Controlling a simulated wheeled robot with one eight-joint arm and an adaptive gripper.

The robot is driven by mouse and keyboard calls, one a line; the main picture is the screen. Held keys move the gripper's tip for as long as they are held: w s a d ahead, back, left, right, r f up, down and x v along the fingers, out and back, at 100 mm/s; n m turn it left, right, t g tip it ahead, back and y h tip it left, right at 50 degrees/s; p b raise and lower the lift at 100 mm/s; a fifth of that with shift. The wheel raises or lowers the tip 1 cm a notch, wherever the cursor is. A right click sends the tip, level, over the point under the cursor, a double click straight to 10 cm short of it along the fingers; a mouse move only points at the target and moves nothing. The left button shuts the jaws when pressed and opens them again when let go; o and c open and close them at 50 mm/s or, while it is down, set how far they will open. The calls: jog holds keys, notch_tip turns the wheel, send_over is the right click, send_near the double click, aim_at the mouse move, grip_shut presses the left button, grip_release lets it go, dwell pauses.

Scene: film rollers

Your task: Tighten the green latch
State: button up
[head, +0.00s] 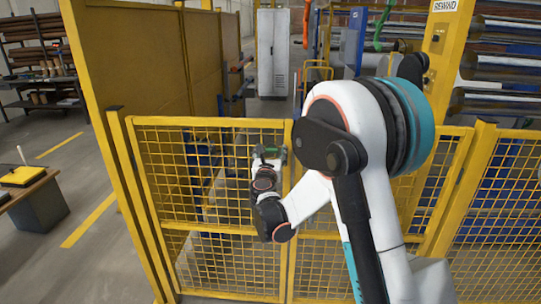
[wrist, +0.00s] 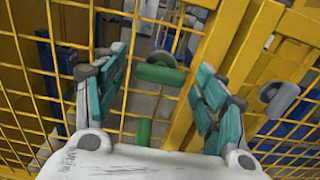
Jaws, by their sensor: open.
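The green latch (wrist: 160,74) is a short rounded bar on the yellow mesh gate, and it lies nearly level in the wrist view. A second green piece (wrist: 143,132) stands upright closer to my palm; I cannot tell whether it belongs to the latch. My gripper (wrist: 161,62) is open, with its teal-padded fingers to the left and right of the latch, and nothing is visibly gripped. In the head view my gripper (head: 268,162) is at the gate's upper right part, and a little green shows at its tip. The arm and gripper partly hide the latch there.
The yellow mesh gate (head: 210,135) stands in front of me between yellow posts. A grey knob (wrist: 279,97) sits on the right side in the wrist view. A table (head: 30,190) with a yellow item is at the left. Grey floor lies open left of the fence.

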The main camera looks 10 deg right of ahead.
jog(key=c, duration=1.1)
jog(key=shift+o, duration=0.2)
